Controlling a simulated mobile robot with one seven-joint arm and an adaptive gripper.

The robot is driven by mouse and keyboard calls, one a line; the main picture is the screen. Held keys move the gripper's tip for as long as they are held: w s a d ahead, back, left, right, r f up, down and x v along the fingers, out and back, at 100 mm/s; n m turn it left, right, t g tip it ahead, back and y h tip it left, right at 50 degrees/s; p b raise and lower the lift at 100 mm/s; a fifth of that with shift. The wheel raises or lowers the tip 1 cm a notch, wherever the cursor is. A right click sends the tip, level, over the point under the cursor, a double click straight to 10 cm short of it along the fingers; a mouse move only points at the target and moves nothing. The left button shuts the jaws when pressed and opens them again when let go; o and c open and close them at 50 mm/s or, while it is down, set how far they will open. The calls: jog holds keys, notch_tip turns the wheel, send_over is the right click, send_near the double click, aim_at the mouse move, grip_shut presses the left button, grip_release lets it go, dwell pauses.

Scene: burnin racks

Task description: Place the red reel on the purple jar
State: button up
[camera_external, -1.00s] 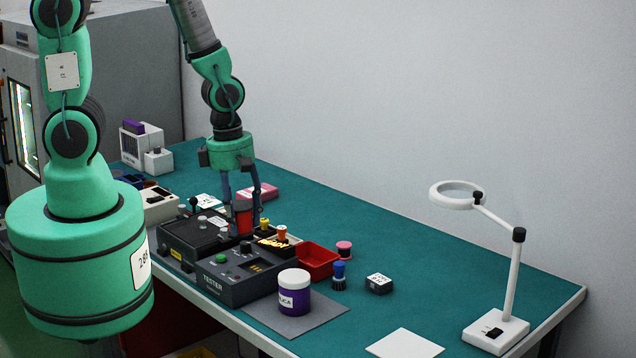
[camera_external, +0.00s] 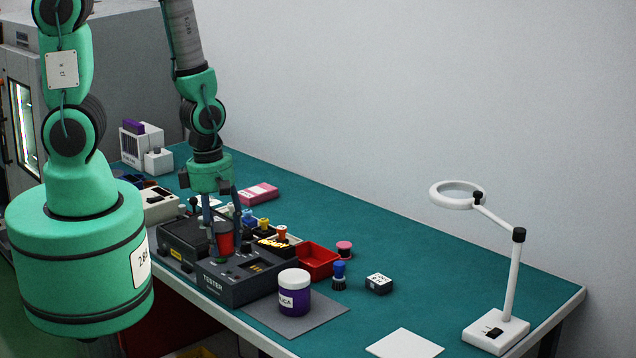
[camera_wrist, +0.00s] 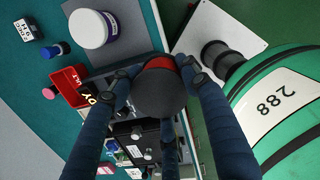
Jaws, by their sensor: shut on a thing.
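My gripper (camera_external: 224,229) is shut on the red reel (camera_external: 225,240) and holds it upright above the tester. In the wrist view the reel (camera_wrist: 160,88) shows its dark round end between my blue-grey fingers. The purple jar (camera_external: 294,298) has a white lid and a white label. It stands upright on a grey mat (camera_external: 325,310) at the table's front edge, to the right of and nearer than my gripper. The jar's white lid also shows at the top of the wrist view (camera_wrist: 88,28). The reel and the jar are apart.
The dark tester (camera_external: 240,288) lies under my gripper and beside the jar. A red bin (camera_external: 316,262), a pink spool (camera_external: 344,248), a blue-topped knob (camera_external: 339,274) and a dark cube (camera_external: 379,283) stand behind the jar. A white magnifier lamp (camera_external: 497,330) stands at the right.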

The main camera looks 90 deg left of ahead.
jog(key=shift+f, duration=0.55)
jog(key=shift+w, duration=0.1)
jog(key=p, duration=0.3)
send_over(296, 275)
jog(key=shift+f, duration=0.75)
jog(key=shift+s, duration=0.2)
jog(key=shift+f+b, duration=0.9)
jog(key=shift+f, duration=0.85)
jog(key=shift+f, duration=0.1)
